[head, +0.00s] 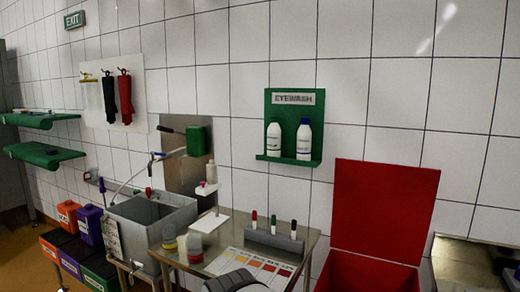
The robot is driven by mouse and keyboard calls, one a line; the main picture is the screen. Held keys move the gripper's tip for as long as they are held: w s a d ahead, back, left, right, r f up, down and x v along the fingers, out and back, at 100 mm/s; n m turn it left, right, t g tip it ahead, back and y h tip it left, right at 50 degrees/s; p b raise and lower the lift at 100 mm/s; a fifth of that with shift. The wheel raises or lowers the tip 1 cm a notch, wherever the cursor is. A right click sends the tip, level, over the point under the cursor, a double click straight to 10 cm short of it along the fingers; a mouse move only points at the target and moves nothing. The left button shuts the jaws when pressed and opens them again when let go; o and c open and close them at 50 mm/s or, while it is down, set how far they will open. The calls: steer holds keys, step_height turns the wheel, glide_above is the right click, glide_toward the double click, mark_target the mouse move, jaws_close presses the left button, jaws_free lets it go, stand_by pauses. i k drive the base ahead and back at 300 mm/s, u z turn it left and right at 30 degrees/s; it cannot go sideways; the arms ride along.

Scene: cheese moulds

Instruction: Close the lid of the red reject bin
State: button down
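The red reject bin (362,276) stands at the lower right, to the right of a metal table. Its red lid (385,210) is raised upright against the tiled wall, so the bin is open. The bin's lower part is cut off by the bottom edge, and its inside is barely visible.
The metal table (307,240) left of the bin holds a marker block (273,241), a colour chart and small jars. A green eyewash shelf (312,154) with two bottles hangs above, left of the lid. A metal surface (455,262) lies at the right.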

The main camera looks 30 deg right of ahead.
mark_target(382, 211)
steer(key=z, duration=0.65)
steer(key=i, duration=0.9)
steer(key=z, duration=0.7)
steer(key=k, duration=0.85)
steer(key=z, duration=0.15)
steer(key=i, duration=0.9)
steer(key=u, duration=0.05)
